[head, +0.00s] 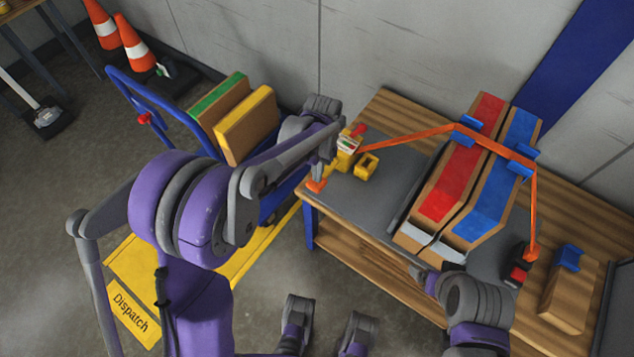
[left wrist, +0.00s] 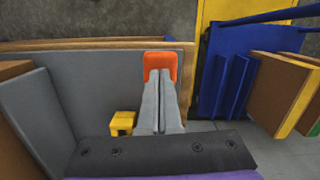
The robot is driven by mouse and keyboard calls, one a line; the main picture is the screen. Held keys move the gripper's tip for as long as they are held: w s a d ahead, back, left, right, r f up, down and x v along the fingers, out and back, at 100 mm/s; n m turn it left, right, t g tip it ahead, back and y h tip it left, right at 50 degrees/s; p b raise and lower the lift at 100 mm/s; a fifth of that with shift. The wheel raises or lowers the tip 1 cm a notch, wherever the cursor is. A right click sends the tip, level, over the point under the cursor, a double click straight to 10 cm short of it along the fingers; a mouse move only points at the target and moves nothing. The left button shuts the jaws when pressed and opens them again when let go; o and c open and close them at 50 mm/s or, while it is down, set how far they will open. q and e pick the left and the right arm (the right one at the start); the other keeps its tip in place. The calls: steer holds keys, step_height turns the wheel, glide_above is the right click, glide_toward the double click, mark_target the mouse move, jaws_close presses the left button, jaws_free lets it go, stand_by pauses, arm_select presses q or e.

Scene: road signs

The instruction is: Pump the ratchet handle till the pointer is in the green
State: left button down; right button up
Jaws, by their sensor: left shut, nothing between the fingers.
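The ratchet (head: 346,158) is a yellow body with a small gauge on top, at the left end of the workbench. The gauge is too small to read its pointer. An orange piece (head: 316,185), perhaps the handle's grip, lies by the bench edge; it shows in the left wrist view (left wrist: 160,66). My left gripper (left wrist: 167,75) is shut and empty, its fingertips at the orange piece; I cannot tell if they touch. In the head view the forearm partly hides this area. An orange strap (head: 410,138) runs from the ratchet over the boxes. Part of my right arm shows at lower right; its jaws are unclear.
A red-striped box (head: 462,165) and a blue-striped box (head: 497,190) stand on the workbench (head: 360,205). A yellow-decked cart (head: 150,255) with a blue frame stands left, carrying boxes (head: 245,125). Traffic cones (head: 135,45) stand at the back left.

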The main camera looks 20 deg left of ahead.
arm_select(q)
steer(key=shift+f, duration=0.2)
step_height(320, 180, down, 4)
steer(key=b, duration=0.2)
steer(key=shift+r+b, duration=0.15)
steer(key=shift+b, duration=0.2)
steer(key=shift+r, duration=0.1)
steer(key=shift+w+d+r, duration=0.1)
steer(key=shift+w+r, duration=0.1)
steer(key=shift+w, duration=0.15)
steer(key=shift+w+d+r+p, duration=0.15)
steer(key=shift+w+r+p, duration=0.05)
steer(key=shift+w, duration=0.4)
steer(key=shift+w+d+r+p, duration=0.15)
steer(key=shift+w, duration=0.4)
step_height(320, 180, up, 11)
steer(key=w+p, duration=0.1)
steer(key=shift+p, duration=0.4)
